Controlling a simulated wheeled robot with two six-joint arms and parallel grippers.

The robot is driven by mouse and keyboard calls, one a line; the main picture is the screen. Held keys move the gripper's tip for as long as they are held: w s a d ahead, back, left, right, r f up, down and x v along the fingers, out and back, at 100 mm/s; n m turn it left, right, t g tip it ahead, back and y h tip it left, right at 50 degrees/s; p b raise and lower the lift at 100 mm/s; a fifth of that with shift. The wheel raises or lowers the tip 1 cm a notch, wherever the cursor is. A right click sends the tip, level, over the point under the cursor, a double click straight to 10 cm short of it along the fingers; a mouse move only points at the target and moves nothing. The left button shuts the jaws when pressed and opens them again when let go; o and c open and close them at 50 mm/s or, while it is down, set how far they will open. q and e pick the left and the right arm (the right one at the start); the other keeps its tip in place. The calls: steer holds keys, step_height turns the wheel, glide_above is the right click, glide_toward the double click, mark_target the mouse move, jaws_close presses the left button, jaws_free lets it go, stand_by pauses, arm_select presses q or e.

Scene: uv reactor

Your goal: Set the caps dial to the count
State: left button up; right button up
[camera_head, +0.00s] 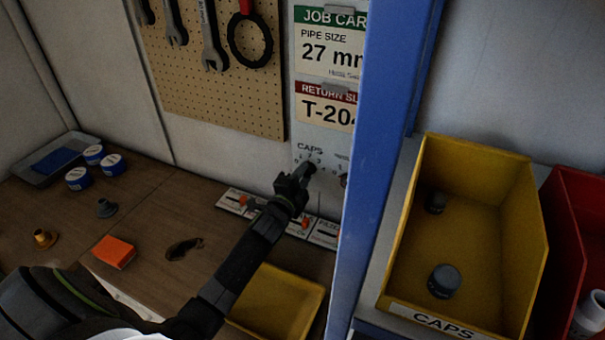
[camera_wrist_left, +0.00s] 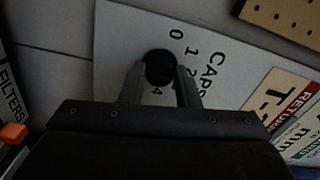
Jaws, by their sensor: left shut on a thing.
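The caps dial (camera_head: 309,168) is a dark round knob on the pale panel under the word CAPS, with small numbers around it. In the left wrist view the dial (camera_wrist_left: 160,66) sits between my two fingers, and a 0, a 1 and a 4 can be read near it. My left gripper (camera_head: 298,177) is shut on the dial; it also shows in the left wrist view (camera_wrist_left: 160,74). I cannot tell which number the dial points to. My right gripper is out of view.
A blue post (camera_head: 384,140) stands between the panel and the CAPS bin. A red bin (camera_head: 577,200) is at the far right. A slider strip (camera_head: 240,203) and a yellow tray (camera_head: 278,301) lie near my left arm. An orange block (camera_head: 114,252) lies on the bench.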

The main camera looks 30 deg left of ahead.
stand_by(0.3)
arm_select(q)
steer(key=o, duration=1)
steer(key=shift+s+d+b, duration=0.2)
steer(key=shift+s+b, duration=0.3)
steer(key=shift+s, duration=2.4)
steer(key=shift+s+d+b, duration=0.15)
steer(key=shift+s+b, duration=0.3)
steer(key=shift+s, duration=2.45)
steer(key=shift+s+d+b, duration=0.2)
steer(key=shift+s+b, duration=0.3)
steer(key=shift+s, duration=2.4)
